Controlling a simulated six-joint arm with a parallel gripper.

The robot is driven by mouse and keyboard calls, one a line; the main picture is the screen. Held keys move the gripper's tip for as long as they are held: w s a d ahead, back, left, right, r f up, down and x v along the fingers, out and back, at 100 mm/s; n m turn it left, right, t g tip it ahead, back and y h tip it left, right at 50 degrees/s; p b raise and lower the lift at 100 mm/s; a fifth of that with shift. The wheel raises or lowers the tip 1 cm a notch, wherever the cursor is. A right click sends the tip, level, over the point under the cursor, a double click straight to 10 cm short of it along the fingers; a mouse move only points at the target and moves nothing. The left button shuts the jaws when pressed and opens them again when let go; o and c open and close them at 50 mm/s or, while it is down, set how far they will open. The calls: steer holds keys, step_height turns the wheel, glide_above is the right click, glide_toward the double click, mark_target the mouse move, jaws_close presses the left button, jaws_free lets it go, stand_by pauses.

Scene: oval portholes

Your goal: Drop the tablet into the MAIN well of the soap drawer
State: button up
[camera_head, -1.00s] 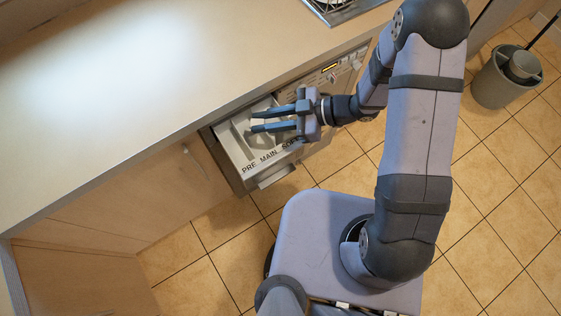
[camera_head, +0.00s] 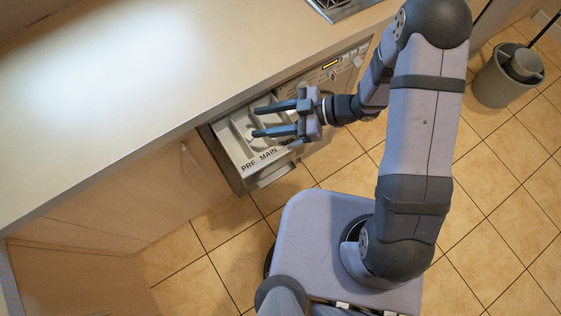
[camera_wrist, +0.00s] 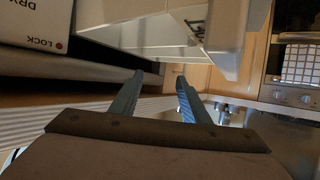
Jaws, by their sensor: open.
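The soap drawer (camera_head: 226,143) is pulled out of the machine under the counter, with PRE and MAIN lettered along its front edge; further lettering is partly covered by my gripper. My gripper (camera_head: 255,121) is open over the drawer, its two fingers apart and reaching left across the wells. In the wrist view the fingers (camera_wrist: 159,78) are spread with nothing held between them, and the pale drawer (camera_wrist: 150,35) fills the top. I cannot make out the tablet in either view; the fingers hide part of the wells.
The machine's control panel (camera_head: 330,68) lies right of the drawer, and the counter (camera_head: 110,100) runs along behind it. A cupboard handle (camera_head: 190,160) is to the left. A grey bucket (camera_head: 507,76) stands far right. The tiled floor in front is mostly clear.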

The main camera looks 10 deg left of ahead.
steer(key=v, duration=0.7)
steer(key=shift+b, duration=0.4)
steer(key=w+d+r+m+t+h+p, duration=0.2)
steer(key=w+d+m+t+h, duration=0.65)
steer(key=w, duration=0.65)
steer(key=s+d+r+m+h+p, duration=0.15)
steer(key=d+m+h, duration=0.3)
steer(key=d, duration=0.85)
steer(key=s+r+m+g, duration=0.3)
steer(key=s+m+g, duration=0.3)
steer(key=s, duration=1.3)
steer(key=shift+s+a+r+m+p, duration=0.15)
steer(key=shift+s+a+m+p, duration=0.15)
steer(key=shift+m+p, duration=0.1)
steer(key=shift+g, duration=0.25)
